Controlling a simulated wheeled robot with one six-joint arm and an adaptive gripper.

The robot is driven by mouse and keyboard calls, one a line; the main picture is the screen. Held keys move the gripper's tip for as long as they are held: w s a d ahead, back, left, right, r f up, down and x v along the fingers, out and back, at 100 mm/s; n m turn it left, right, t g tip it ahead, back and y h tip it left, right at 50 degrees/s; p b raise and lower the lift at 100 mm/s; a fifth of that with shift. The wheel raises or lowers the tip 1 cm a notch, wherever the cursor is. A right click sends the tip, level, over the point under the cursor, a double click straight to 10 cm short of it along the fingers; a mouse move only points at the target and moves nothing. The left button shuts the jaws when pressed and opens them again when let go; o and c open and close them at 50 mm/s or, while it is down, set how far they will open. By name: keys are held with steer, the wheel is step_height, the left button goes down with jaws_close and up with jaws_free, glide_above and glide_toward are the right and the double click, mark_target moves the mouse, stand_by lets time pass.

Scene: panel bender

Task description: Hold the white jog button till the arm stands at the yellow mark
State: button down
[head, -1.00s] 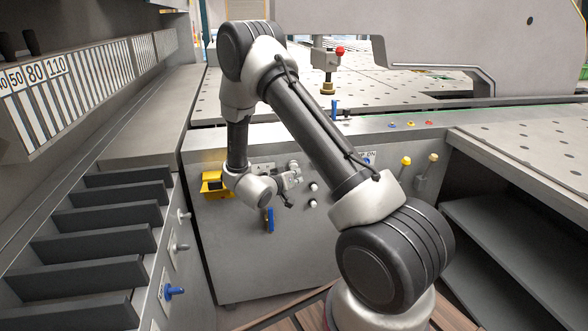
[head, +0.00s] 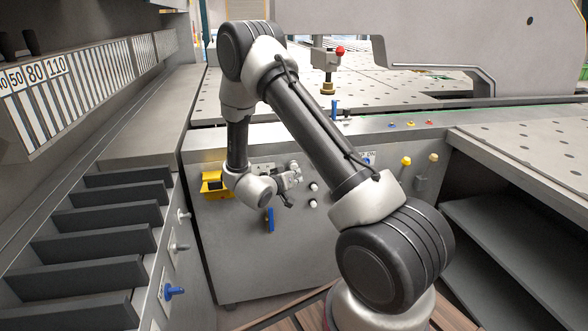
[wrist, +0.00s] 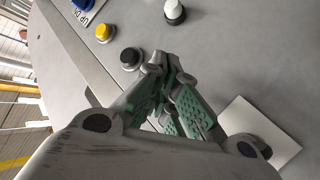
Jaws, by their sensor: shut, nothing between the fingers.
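My gripper (head: 293,178) is shut and empty, in front of the grey machine's front panel. Two white round buttons stand just right of it, an upper one (head: 314,188) and a lower one (head: 313,203); I cannot tell which is the jog button. In the wrist view the fingers (wrist: 163,75) are closed together. A white button with a black part (wrist: 174,12) lies beyond their tips, with a gap. A black button (wrist: 130,58) is close beside the tips, and a yellow one (wrist: 103,32) farther off. I cannot make out the yellow mark.
A yellow box (head: 212,184) sits on the panel left of my gripper, and a blue handle (head: 269,220) below it. Dark slotted racks (head: 105,215) fill the left side.

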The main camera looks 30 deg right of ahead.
steer(key=shift+w, duration=0.1)
steer(key=shift+w+d, duration=0.1)
steer(key=shift+w, duration=0.15)
steer(key=shift+w+d, duration=0.1)
steer(key=shift+w, duration=0.35)
stand_by(1.8)
stand_by(0.3)
steer(key=shift+s+a, duration=0.25)
steer(key=shift+s, duration=0.6)
steer(key=shift+s+a, duration=0.2)
steer(key=shift+s, duration=0.6)
steer(key=shift+s+a, duration=0.25)
steer(key=shift+s, duration=0.6)
steer(key=shift+s+a, duration=0.2)
steer(key=shift+s, duration=0.6)
